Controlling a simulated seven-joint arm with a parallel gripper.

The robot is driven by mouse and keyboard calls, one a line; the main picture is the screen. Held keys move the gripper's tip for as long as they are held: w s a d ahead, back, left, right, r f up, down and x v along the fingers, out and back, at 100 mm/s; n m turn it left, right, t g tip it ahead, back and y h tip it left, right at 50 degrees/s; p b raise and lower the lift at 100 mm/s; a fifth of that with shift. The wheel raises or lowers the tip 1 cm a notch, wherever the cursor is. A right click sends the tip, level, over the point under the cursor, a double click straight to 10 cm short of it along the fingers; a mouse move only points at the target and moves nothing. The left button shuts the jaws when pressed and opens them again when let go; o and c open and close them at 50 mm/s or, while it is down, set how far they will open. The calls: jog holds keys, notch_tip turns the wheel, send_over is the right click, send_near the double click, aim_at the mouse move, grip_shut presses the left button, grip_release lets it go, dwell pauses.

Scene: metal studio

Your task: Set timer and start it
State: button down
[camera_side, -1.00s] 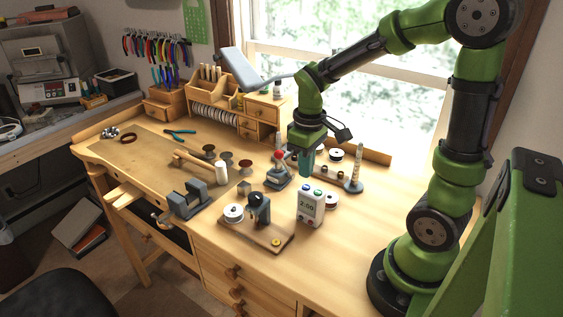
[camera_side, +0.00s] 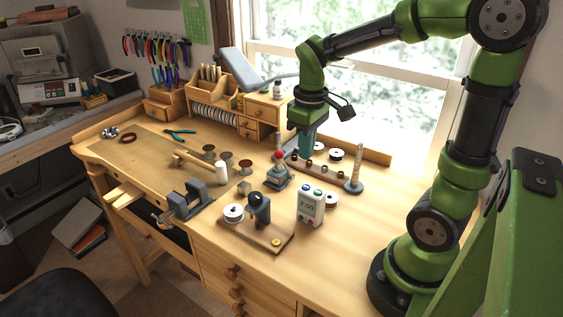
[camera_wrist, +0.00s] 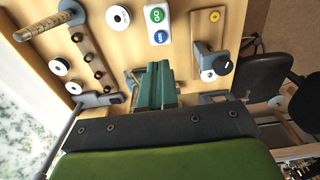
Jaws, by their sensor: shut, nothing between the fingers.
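The timer (camera_side: 311,207) is a small white upright box on the bench. Its front display appears to read 2:00. In the wrist view the top of the timer (camera_wrist: 150,24) shows a green GO button (camera_wrist: 156,14) and a blue MIN button (camera_wrist: 160,37). My gripper (camera_side: 305,153) is shut and empty, pointing down, above and behind the timer and apart from it. In the wrist view its teal fingers (camera_wrist: 156,72) are together, just below the blue button in the picture.
A wooden board with a dark device (camera_side: 260,210) stands left of the timer. A red-topped tool (camera_side: 278,172) stands behind it. A rack of small spools (camera_side: 322,168) and a ringed post (camera_side: 354,172) stand near the window.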

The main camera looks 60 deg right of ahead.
notch_tip(320, 180, up, 6)
send_over(318, 192)
jog(key=shift+r, duration=0.1)
notch_tip(318, 192, down, 14)
jog(key=shift+f, duration=0.1)
dwell(0.5)
jog(key=shift+f, duration=0.9)
jog(key=shift+r, duration=0.1)
notch_tip(318, 192, up, 15)
jog(key=shift+w, duration=0.15)
dwell(0.5)
